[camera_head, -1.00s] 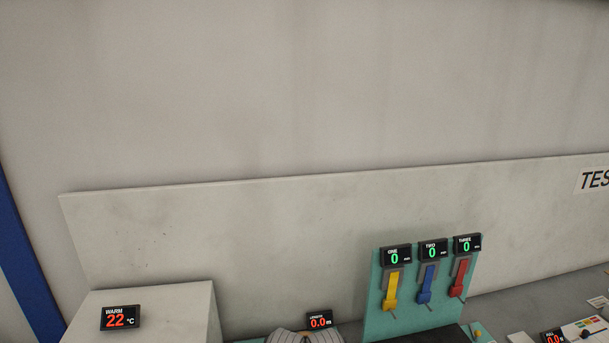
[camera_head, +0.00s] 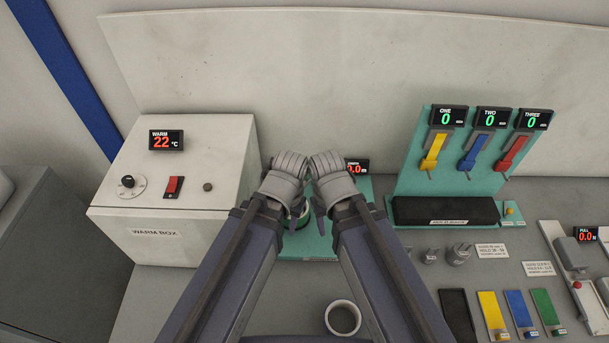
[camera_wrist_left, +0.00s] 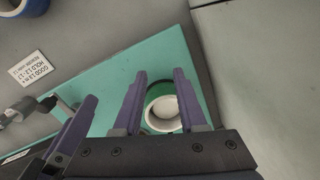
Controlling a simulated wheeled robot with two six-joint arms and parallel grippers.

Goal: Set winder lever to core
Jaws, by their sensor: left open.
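The winder's teal base (camera_head: 364,185) is at the centre of the head view, partly covered by my two hands. It also shows in the left wrist view (camera_wrist_left: 105,88). A green roll with a white core (camera_wrist_left: 164,106) sits on it. My left gripper (camera_head: 296,212) is over the base; in the wrist view its open fingers (camera_wrist_left: 160,88) stand around the roll's near side, and I cannot tell whether they touch it. A grey metal part (camera_wrist_left: 18,108) shows at the left; I cannot tell whether it is the lever. My right gripper (camera_head: 322,215) is close beside the left; its jaws are unclear.
The warm box (camera_head: 215,150) stands left of the winder. A teal panel (camera_head: 410,165) with yellow, blue and red levers stands to the right. Colored strips (camera_head: 492,312) lie at the front right.

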